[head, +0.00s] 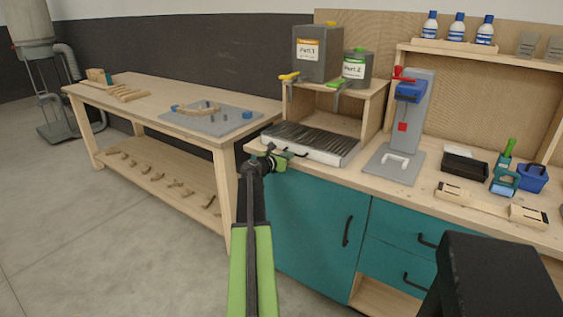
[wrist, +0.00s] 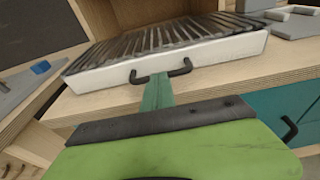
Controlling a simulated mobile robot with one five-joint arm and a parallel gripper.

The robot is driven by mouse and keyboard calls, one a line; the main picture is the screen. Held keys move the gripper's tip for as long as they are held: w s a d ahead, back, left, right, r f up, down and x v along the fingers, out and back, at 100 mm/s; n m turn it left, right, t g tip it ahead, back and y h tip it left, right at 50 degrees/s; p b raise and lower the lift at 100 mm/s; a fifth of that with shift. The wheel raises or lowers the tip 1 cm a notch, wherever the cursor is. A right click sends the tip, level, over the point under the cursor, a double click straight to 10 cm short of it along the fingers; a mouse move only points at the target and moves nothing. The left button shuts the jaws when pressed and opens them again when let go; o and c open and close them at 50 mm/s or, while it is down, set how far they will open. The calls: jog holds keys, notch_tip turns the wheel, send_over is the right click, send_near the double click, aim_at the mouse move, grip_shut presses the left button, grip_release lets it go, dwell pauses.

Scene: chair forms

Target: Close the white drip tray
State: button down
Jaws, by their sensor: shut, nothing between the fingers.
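The white drip tray (head: 330,157) has a dark slatted grate on top and a black handle on its white front. It sits on the workbench below the shelf with the two containers and juts forward of it, near the front edge. In the wrist view its front (wrist: 215,56) faces me, with the black handle (wrist: 182,70) near the middle. My gripper (head: 290,154) is shut and empty at the tray's front. In the wrist view the fingers (wrist: 157,92) point at the handle and overlap its lower edge; I cannot tell whether they touch.
Two grey containers, Part 1 (head: 317,55) and Part 2 (head: 357,70), stand on the shelf above with taps. A grey press (head: 413,115) stands right of the tray. Teal cabinets (head: 315,220) are below. A wooden table (head: 150,95) is at left, with free floor before it.

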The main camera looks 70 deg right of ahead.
jog(key=shift+d+r, duration=0.2)
jog(key=p+v, duration=0.3)
jog(key=v, duration=1.1)
jog(key=shift+a+f, duration=0.2)
